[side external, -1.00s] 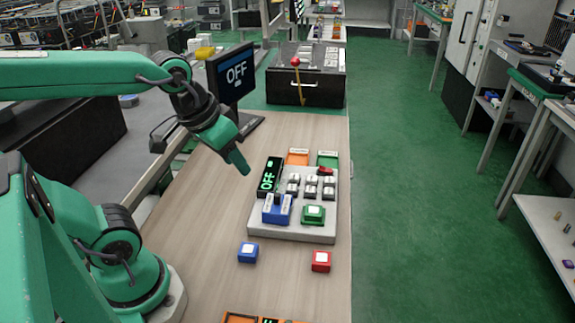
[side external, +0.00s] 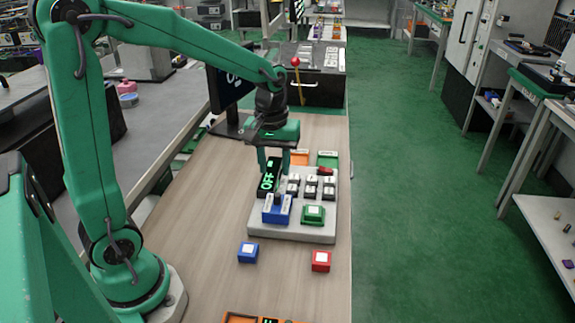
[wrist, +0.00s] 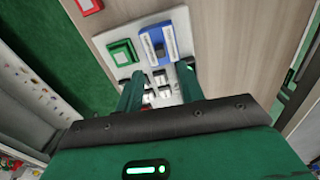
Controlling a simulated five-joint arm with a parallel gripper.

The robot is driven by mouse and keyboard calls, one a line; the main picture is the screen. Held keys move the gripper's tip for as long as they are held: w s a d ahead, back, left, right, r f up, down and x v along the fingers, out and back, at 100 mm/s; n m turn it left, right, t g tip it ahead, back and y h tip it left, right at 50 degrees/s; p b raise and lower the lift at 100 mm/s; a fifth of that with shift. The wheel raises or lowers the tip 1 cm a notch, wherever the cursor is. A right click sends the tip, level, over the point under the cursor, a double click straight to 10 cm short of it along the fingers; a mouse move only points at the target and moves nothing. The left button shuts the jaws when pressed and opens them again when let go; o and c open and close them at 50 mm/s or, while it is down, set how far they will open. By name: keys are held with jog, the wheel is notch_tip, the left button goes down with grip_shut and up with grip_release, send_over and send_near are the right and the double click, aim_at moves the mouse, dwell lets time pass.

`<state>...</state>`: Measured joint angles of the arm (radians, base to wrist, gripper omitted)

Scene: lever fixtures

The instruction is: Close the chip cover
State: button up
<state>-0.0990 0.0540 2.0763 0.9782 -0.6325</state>
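The grey fixture panel (side external: 290,233) lies on the wooden table. I cannot tell which part is the chip cover. My gripper (side external: 274,165) points down over the panel's far left part, near the display. In the wrist view my gripper (wrist: 159,72) has its two fingers apart, with switches (wrist: 161,93) showing between them. It holds nothing, and contact is not visible.
A blue cube (side external: 248,252) and a red cube (side external: 320,261) sit in front of the panel. A monitor (side external: 229,88) stands at the back left.

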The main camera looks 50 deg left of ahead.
aim_at(277, 194)
jog(key=shift+w+a+f+n, duration=0.2)
jog(key=shift+w+f+n, duration=0.1)
jog(key=shift+w+f, duration=0.25)
jog(key=shift+s+f, duration=0.15)
jog(key=shift+f, duration=0.05)
jog(key=shift+f, duration=3.75)
grip_shut()
